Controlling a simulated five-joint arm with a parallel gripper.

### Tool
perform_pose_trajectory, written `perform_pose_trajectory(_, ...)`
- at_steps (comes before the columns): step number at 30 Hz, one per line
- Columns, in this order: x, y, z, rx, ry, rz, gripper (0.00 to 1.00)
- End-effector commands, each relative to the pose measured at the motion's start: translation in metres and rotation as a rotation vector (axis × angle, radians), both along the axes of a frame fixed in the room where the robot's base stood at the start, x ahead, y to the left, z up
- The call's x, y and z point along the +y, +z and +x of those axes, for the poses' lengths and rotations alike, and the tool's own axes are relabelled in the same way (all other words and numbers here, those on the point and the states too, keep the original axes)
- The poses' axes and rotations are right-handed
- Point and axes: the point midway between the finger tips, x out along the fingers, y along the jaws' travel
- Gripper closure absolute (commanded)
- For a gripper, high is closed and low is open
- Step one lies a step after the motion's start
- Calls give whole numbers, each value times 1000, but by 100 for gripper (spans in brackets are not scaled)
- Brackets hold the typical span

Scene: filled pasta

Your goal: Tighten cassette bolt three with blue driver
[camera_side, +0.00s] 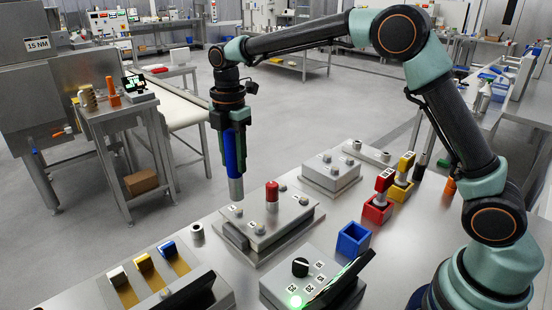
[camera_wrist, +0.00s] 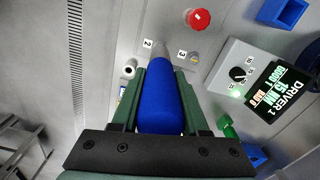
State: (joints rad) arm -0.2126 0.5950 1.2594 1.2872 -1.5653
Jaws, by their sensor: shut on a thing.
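My gripper (camera_side: 232,150) is shut on the blue driver (camera_side: 235,152), which hangs nearly upright; its blue handle also shows in the wrist view (camera_wrist: 160,100). The driver's grey lower end is over the left end of the metal cassette (camera_side: 285,231), close above a bolt (camera_side: 238,210). I cannot tell whether the tip touches that bolt. The cassette has a red knob (camera_side: 272,192) and other bolts, one at its front (camera_side: 260,229) and one at its right (camera_side: 304,200). Labels 2 and 3 show on the cassette in the wrist view; the driver tip's contact is hidden there.
An empty blue holder (camera_side: 353,240) stands right of the cassette. Red (camera_side: 384,180) and yellow (camera_side: 405,164) drivers stand in holders behind it. A control box with a dial (camera_side: 300,267) and green light is in front. Its screen (camera_wrist: 285,83) reads DRIVER 1, 15 NM, GOOD 1, BAD 0.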

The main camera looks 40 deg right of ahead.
Motion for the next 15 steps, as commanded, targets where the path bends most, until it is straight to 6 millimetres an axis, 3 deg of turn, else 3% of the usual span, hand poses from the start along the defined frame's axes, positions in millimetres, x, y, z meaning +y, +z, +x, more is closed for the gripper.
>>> perform_pose_trajectory(5, 1, 4, -5, -3, 1, 1, 100)
perform_pose_trajectory(15, 1, 23, -58, -4, 1, 1, 100)
